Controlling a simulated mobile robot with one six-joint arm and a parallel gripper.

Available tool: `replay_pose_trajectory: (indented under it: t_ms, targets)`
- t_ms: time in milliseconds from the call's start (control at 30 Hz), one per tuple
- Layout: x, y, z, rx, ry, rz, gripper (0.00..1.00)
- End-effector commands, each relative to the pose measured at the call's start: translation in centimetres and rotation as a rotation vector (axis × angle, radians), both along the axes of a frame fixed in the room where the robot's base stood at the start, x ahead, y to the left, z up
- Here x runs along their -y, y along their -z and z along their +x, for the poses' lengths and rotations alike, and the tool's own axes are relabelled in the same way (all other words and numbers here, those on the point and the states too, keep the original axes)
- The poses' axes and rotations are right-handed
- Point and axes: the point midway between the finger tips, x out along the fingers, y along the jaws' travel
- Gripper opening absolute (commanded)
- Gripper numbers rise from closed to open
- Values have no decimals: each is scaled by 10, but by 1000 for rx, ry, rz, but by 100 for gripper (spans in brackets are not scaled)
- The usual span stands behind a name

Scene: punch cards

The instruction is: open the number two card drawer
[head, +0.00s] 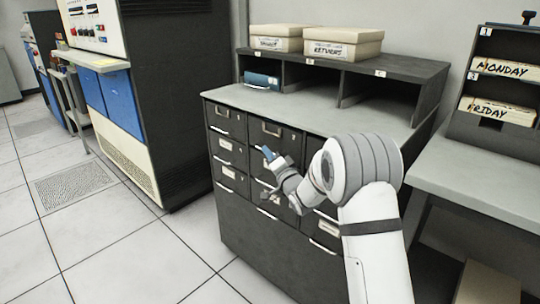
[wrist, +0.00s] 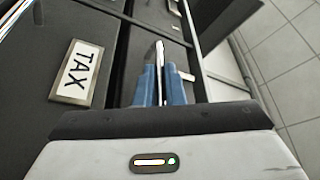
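The dark card cabinet (head: 245,225) has several small drawers with pale label plates and silver handles. My gripper (head: 267,154) is at the handle of the top drawer in the middle column and partly covers it. In the wrist view, the two blue fingers of my gripper (wrist: 161,86) stand close on either side of a thin silver drawer handle (wrist: 160,55), with no clear gap. A "TAX" label plate (wrist: 77,72) is on a drawer front left of the fingers. No drawer looks pulled out.
Two lidded boxes, one marked "RETURNS" (head: 342,43), sit on the shelf unit (head: 430,70) above the cabinet. A grey table (head: 480,180) with "MONDAY" and "FRIDAY" card trays stands at right. A tall computer cabinet (head: 175,100) is at left. Tiled floor (head: 120,250) in front is clear.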

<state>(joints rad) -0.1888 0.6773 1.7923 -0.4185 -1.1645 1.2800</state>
Motion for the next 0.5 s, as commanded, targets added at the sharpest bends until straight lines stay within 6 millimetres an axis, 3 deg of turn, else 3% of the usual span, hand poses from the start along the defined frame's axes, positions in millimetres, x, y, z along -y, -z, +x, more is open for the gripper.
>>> replay_pose_trajectory:
  t_ms: [500]
  targets:
    - [1,0,0,0,1,0,0]
